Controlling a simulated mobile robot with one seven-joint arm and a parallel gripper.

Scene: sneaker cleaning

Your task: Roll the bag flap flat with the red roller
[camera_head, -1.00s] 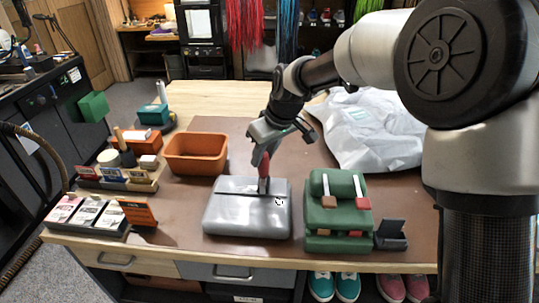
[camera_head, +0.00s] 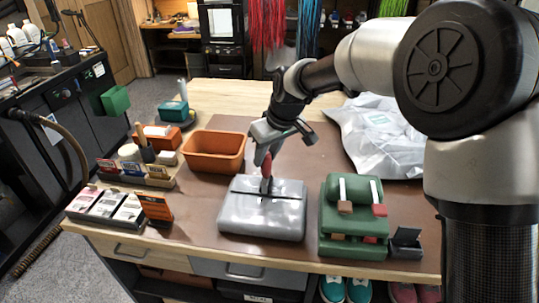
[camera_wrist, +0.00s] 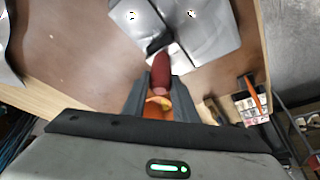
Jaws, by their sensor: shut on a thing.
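My gripper (camera_head: 264,165) is shut on the red roller (camera_head: 267,168), which it holds pointing down. The wrist view shows the roller's dark red handle (camera_wrist: 160,72) between the two fingers (camera_wrist: 160,95). The grey bag (camera_head: 262,224) lies on the brown mat, with a dark seam line across its upper part where the flap ends. The roller's lower end is at this seam; whether it presses on the bag or hovers just above cannot be told. The bag also shows in the wrist view (camera_wrist: 205,35). The roller's head is small and partly hidden.
An orange bin (camera_head: 214,152) stands behind and left of the bag. A green stand with brushes (camera_head: 333,228) is close on the right. Card and bottle holders (camera_head: 120,207) are at the left. A large silvery bag (camera_head: 385,150) lies at the back right.

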